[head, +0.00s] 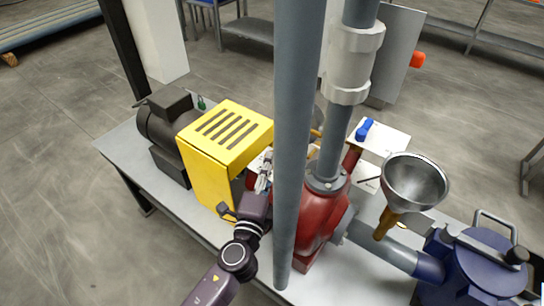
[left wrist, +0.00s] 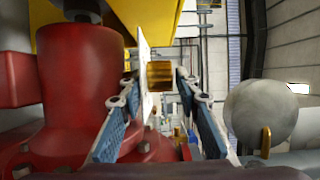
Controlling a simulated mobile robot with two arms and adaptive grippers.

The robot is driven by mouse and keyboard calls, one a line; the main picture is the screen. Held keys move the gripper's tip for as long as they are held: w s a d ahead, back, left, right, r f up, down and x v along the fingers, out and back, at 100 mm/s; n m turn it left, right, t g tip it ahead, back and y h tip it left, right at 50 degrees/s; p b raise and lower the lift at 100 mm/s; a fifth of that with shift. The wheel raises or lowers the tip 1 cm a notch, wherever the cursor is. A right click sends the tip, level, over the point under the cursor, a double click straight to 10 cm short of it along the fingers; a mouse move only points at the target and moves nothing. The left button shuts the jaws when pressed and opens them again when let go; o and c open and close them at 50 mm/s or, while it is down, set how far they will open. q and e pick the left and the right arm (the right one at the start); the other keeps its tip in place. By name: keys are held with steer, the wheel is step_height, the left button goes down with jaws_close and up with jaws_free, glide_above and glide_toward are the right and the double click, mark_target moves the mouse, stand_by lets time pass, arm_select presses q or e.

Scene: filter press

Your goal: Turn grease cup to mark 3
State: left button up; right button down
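A brass cylinder (left wrist: 161,76), which looks like the grease cup, shows in the left wrist view beside the edge of a pale plate (left wrist: 145,85). No mark numbers can be read. My left gripper (head: 263,172) is between the yellow guard and the red pump housing in the head view. In the left wrist view its two blue-padded fingers (left wrist: 158,112) are apart, with the cup seen ahead in the gap, and nothing is held. In the head view I cannot make out the cup clearly near the grey post. My right gripper is not in view.
The yellow slotted guard (head: 225,140) and dark motor (head: 168,125) stand left. The red pump housing (head: 318,215) is close to the gripper; it also shows in the left wrist view (left wrist: 80,80). A grey post (head: 292,120) blocks sight. A metal funnel (head: 415,182) and blue vessel (head: 480,265) stand right.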

arm_select(q)
steer(key=shift+x, duration=1.6)
jaws_close()
steer(key=shift+m+h, duration=0.3)
steer(key=shift+h, duration=0.2)
steer(key=m+g+h, duration=0.1)
steer(key=m+h, duration=0.1)
steer(key=h, duration=0.1)
steer(key=shift+g, duration=0.4)
steer(key=shift+m+g+h, duration=1.3)
steer(key=shift+m+h, duration=0.4)
steer(key=shift+h, duration=0.7)
